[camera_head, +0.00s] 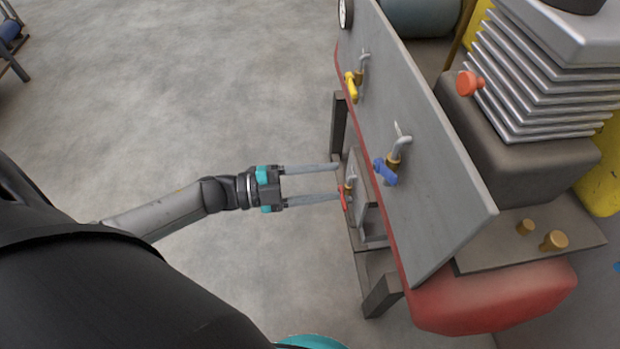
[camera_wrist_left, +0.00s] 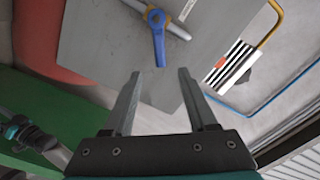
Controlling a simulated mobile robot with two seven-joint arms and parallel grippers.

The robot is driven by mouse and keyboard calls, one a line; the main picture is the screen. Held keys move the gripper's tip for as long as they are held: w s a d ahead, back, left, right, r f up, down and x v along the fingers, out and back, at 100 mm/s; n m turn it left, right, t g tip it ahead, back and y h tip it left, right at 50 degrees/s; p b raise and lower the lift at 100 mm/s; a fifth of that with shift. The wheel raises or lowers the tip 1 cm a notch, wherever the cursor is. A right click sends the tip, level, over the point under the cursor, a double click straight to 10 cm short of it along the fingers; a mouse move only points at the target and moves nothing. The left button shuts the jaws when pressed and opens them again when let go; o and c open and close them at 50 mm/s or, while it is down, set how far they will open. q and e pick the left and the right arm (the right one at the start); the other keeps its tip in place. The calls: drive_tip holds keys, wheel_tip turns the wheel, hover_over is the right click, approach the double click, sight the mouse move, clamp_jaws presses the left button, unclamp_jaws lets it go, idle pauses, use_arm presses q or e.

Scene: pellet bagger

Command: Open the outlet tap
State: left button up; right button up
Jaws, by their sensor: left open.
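One with a blue handle (camera_head: 385,172) and one with a yellow handle (camera_head: 352,86) are on a tilted grey panel (camera_head: 440,190). The frames do not show which is the outlet tap. In the left wrist view, a blue handle (camera_wrist_left: 157,35) lies beyond the open fingers. My right gripper is not in view.
A machine with ribbed grey bellows (camera_head: 545,75) stands right of the panel. A red rounded part (camera_head: 490,297) and dark legs (camera_head: 338,122) are below it. Open concrete floor (camera_head: 190,80) lies to the left. The left wrist view shows a striped plate (camera_wrist_left: 230,65).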

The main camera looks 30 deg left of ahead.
use_arm(q)
drive_tip(key=v, duration=0.2)
drive_tip(key=shift+s+a, duration=0.2)
drive_tip(key=shift+a, duration=0.1)
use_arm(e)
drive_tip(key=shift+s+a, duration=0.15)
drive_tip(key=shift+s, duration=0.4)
